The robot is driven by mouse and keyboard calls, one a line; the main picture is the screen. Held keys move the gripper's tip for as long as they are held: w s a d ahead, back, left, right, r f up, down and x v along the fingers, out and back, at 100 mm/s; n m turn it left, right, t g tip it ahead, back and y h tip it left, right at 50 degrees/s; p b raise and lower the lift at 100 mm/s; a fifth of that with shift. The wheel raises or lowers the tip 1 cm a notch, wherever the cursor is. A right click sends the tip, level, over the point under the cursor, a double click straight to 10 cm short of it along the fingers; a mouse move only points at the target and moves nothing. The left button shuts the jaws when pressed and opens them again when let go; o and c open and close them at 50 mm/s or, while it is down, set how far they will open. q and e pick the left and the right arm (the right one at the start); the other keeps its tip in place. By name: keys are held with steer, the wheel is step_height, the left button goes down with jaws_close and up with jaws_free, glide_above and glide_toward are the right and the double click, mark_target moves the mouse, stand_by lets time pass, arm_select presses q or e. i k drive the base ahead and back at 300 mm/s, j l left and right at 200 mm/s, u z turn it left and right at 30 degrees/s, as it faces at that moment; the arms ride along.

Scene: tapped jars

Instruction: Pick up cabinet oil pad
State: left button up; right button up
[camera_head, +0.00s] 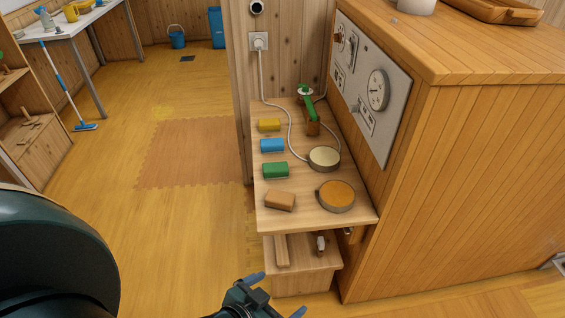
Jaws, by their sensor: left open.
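A wooden shelf (303,213) beside the cabinet holds the candidate pads. A round tin with an orange-brown top (336,195) sits near its front right, and a round tin with a cream top (324,157) sits behind it. Along the left edge lie a brown block (280,200), a green block (275,170), a blue block (272,145) and a yellow block (268,125). I cannot tell which is the oil pad. My left gripper (277,296) is open and empty at the bottom, in front of and below the shelf. My right gripper is out of view.
The large wooden cabinet (440,180) with a gauge panel (371,90) blocks the right. A white cord (281,120) runs from the wall socket down to the shelf. A lower wooden box (304,283) stands under the shelf. The floor (170,240) to the left is clear.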

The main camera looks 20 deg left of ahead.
mark_target(274, 171)
steer(key=i+j, duration=0.1)
steer(key=j, duration=0.25)
steer(key=i+j, duration=0.1)
steer(key=j, duration=0.2)
steer(key=i+j, duration=0.15)
steer(key=j, duration=0.2)
steer(key=i+j+z, duration=0.1)
steer(key=j+z, duration=0.15)
steer(key=j, duration=0.2)
steer(key=j+z, duration=0.25)
steer(key=j, duration=0.2)
steer(key=z, duration=0.7)
steer(key=i+j, duration=0.05)
